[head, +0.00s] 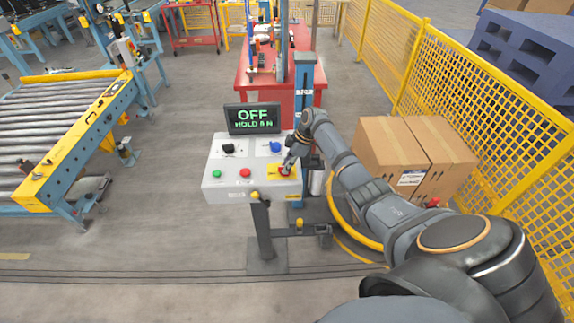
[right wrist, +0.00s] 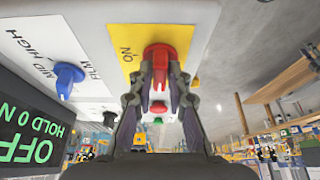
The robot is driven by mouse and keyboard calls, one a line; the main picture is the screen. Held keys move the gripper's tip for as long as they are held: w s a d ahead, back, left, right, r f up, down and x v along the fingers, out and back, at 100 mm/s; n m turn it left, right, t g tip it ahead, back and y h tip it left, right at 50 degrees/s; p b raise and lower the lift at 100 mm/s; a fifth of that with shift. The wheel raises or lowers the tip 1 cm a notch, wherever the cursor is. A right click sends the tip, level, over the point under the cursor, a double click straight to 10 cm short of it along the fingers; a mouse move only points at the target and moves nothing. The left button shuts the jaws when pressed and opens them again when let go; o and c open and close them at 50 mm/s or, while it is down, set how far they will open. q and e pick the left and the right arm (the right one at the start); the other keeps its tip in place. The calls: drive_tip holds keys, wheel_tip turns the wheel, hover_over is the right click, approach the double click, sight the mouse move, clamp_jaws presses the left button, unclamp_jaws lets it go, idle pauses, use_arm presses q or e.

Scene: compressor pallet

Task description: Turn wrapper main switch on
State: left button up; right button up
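In the head view the yellow plate (head: 275,171) is at the right of the grey control panel (head: 226,188). My right gripper (right wrist: 161,72) has its two fingers on either side of the red knob, closed in against its sides. In the head view the right gripper (head: 287,168) partly covers the knob. The display (head: 252,118) above the panel reads OFF and a HOLD line. My left gripper is not in view.
The panel also has a black knob (head: 228,148), a blue knob (head: 275,147), a green button (head: 217,174) and a red button (head: 245,173). Cardboard boxes (head: 390,145) and a yellow fence (head: 480,110) stand right. A roller conveyor (head: 45,120) stands left.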

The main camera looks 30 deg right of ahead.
clamp_jaws()
drive_tip(key=shift+s+a+r+m+t+h+p, duration=0.1)
drive_tip(key=shift+m+t+h+p, duration=0.05)
drive_tip(key=shift+m+p, duration=0.5)
drive_tip(key=shift+r+m+t+h+p, duration=0.1)
drive_tip(key=shift+m+t+h+p, duration=0.05)
drive_tip(key=shift+m+p, duration=0.45)
drive_tip(key=shift+f+m+t+h+p, duration=0.1)
drive_tip(key=shift+m+t+h+p, duration=0.35)
drive_tip(key=shift+m, duration=0.8)
drive_tip(key=m, duration=0.2)
drive_tip(key=m+h, duration=0.1)
drive_tip(key=m, duration=0.1)
drive_tip(key=m+h, duration=0.1)
drive_tip(key=m, duration=0.1)
drive_tip(key=shift+a+t, duration=0.25)
drive_tip(key=shift+t, duration=0.1)
drive_tip(key=m+h, duration=0.1)
drive_tip(key=m, duration=0.2)
drive_tip(key=m+h, duration=0.1)
drive_tip(key=m, duration=0.2)
drive_tip(key=shift+a+m+h, duration=0.1)
drive_tip(key=shift+m+h, duration=0.15)
drive_tip(key=shift+m, duration=0.45)
